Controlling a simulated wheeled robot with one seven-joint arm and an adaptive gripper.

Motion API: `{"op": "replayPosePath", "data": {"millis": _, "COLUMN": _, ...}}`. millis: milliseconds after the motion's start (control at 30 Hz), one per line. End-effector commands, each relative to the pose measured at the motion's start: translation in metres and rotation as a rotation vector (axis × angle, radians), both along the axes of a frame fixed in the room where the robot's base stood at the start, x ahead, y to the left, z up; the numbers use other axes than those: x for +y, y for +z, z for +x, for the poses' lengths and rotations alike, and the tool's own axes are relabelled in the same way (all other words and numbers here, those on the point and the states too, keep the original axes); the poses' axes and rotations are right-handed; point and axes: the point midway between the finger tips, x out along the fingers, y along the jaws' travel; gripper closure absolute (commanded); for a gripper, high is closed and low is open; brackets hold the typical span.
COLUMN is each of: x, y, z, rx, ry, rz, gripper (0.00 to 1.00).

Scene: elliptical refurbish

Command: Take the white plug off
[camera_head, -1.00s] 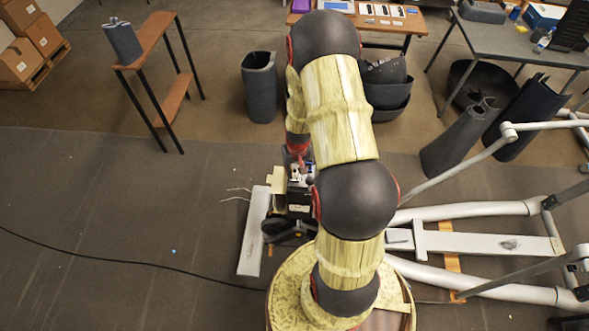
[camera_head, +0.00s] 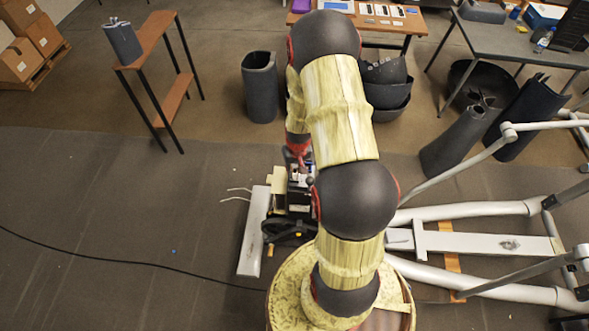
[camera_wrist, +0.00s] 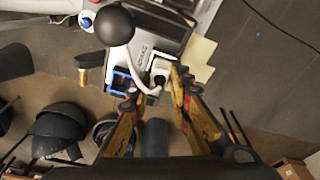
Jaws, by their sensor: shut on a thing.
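The white plug (camera_wrist: 159,70) shows in the wrist view at the edge of a grey and black console (camera_wrist: 158,38). A white cable (camera_wrist: 142,84) curves away from it. My gripper (camera_wrist: 154,84) has its two fingers on either side of the plug and is shut on it; the exact contact is hard to see. A blue connector (camera_wrist: 121,80) sits just left of the plug. Whether the plug is still seated in its socket cannot be told. In the head view my arm hides most of the gripper and the plug.
The console belongs to a machine with a long white rail (camera_head: 255,232) and grey tubes (camera_head: 470,210). A brown shelf (camera_head: 150,45) and dark bins (camera_head: 259,87) stand behind. Floor at left is mostly clear.

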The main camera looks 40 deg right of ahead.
Motion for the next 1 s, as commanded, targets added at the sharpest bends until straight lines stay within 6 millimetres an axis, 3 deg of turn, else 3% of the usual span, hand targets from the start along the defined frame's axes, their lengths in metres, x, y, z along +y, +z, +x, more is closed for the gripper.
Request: {"op": "replayPosePath", "data": {"millis": 1000, "x": 0.0, "y": 0.053, "z": 0.0, "rx": -0.001, "ry": 0.001, "rz": -0.001, "gripper": 1.0}}
